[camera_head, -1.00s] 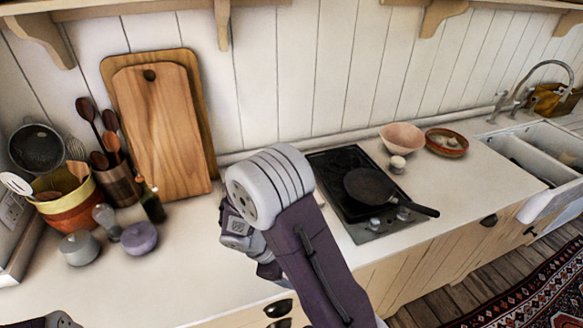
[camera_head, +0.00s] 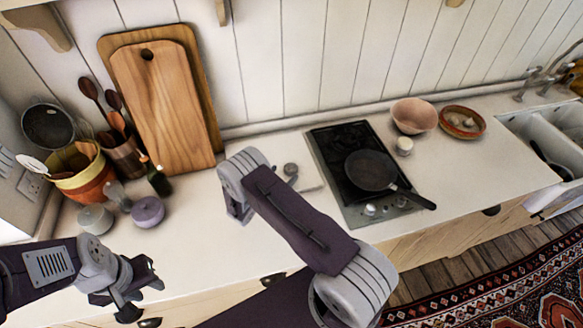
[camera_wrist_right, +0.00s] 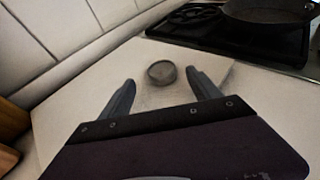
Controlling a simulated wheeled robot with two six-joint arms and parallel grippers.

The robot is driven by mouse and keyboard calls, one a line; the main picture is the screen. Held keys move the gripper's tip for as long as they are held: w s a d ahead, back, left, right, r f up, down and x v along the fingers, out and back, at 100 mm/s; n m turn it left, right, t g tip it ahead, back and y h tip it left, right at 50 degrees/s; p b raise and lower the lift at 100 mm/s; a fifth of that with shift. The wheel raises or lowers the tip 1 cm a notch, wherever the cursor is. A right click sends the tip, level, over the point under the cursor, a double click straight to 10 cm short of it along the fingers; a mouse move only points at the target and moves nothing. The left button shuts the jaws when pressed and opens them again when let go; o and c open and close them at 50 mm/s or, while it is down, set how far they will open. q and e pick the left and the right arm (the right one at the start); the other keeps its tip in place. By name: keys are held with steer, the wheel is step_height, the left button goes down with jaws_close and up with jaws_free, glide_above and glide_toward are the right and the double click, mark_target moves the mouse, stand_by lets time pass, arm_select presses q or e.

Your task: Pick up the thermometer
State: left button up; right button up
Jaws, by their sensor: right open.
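The thermometer (camera_head: 291,169) lies on the white counter left of the hob, as a small round grey dial with what looks like a thin pale stem beside it. In the right wrist view its round dial (camera_wrist_right: 161,73) shows between and just beyond the fingertips, and the stem cannot be made out. My right gripper (camera_wrist_right: 160,77) is open and empty, with a finger on either side of the dial. In the head view its fingers are hidden by my right arm.
A black hob (camera_head: 345,160) with a frying pan (camera_head: 371,170) stands right of the thermometer. Cutting boards (camera_head: 163,105) lean on the wall behind. A purple lidded pot (camera_head: 148,211), a grey one (camera_head: 95,219) and a dark bottle (camera_head: 159,181) stand at the left.

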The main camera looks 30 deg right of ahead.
mark_target(290, 169)
steer(key=p+x, duration=0.1)
steer(key=x, duration=0.2)
steer(key=shift+w+d+p, duration=0.1)
steer(key=shift+d+p, duration=0.25)
steer(key=shift+d, duration=0.1)
steer(key=shift+w+d+f, duration=0.15)
steer(key=shift+d+f, duration=0.05)
steer(key=shift+d, duration=0.15)
steer(key=shift+a, duration=0.15)
steer(key=c, duration=1.4)
steer(key=shift+c, duration=0.3)
steer(key=shift+r, duration=0.1)
